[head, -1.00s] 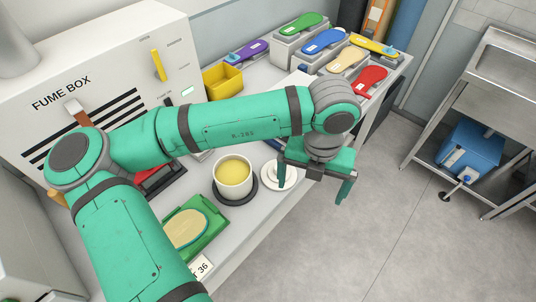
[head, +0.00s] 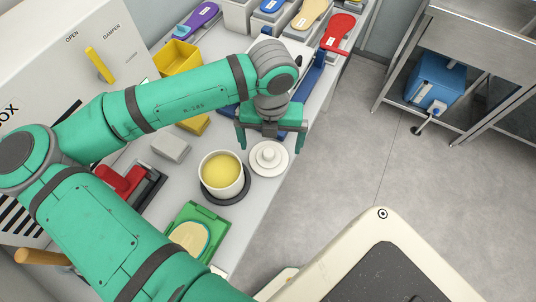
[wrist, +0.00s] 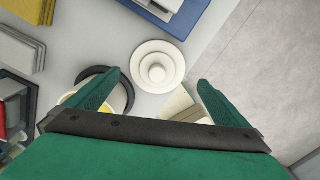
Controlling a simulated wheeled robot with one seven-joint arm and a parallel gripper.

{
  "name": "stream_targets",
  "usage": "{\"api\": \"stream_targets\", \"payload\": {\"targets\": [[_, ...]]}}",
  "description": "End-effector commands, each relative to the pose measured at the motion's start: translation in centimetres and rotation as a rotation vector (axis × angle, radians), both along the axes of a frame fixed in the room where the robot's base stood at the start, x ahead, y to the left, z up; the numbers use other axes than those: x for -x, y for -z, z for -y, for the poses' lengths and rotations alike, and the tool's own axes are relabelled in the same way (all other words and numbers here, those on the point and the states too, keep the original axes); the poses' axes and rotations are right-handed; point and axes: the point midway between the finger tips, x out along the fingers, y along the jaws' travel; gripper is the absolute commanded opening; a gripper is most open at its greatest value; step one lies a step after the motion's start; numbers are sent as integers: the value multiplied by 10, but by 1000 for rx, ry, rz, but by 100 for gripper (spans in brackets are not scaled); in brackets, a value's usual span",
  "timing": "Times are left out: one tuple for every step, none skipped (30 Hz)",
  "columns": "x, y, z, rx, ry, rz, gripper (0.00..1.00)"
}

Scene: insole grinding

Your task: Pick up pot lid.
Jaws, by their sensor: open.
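The pot lid (head: 268,158) is a round white disc with a raised knob. It lies on the bench beside the pot (head: 221,172), a white pot with yellow contents standing on a dark round base. In the wrist view the lid (wrist: 157,66) is ahead of the fingertips, nearly centred between the fingers. My gripper (head: 270,149) is open and empty, fingers pointing down near the lid in the head view. In the wrist view my gripper (wrist: 158,78) has its fingers wide apart, with the pot (wrist: 118,100) partly hidden behind the left finger. Contact with the lid does not show.
A green tray (head: 209,211) with an insole sits in front of the pot. A grey block (head: 171,147) and yellow bin (head: 178,58) are to the left. Colored insoles on stands, including a red one (head: 339,31), line the back. Open floor lies right of the bench.

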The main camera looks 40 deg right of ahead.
Motion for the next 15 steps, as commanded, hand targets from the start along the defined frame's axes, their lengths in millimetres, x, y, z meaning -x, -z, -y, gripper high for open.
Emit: {"api": "stream_targets", "payload": {"targets": [[0,2,0,0,0,0,100],[0,4,-1,-1,0,1,100],[-1,7,-1,-1,-1,1,100],[-1,11,-2,-1,-1,0,100],[-1,14,-2,-1,-1,-1,100],[-2,20,-4,-2,-2,-1,100],[-2,25,-4,-1,-2,0,100],[-2,29,-5,-1,-2,-1,100],[-3,35,-5,-2,-2,-1,100],[-3,39,-5,-1,-1,-1,100],[-3,42,-5,-1,-1,-1,100],[-2,46,-4,0,-1,-1,100],[-3,49,-4,0,-1,-1,100],[-3,50,-4,0,-1,0,100],[-3,52,-4,0,-1,0,100]]}}
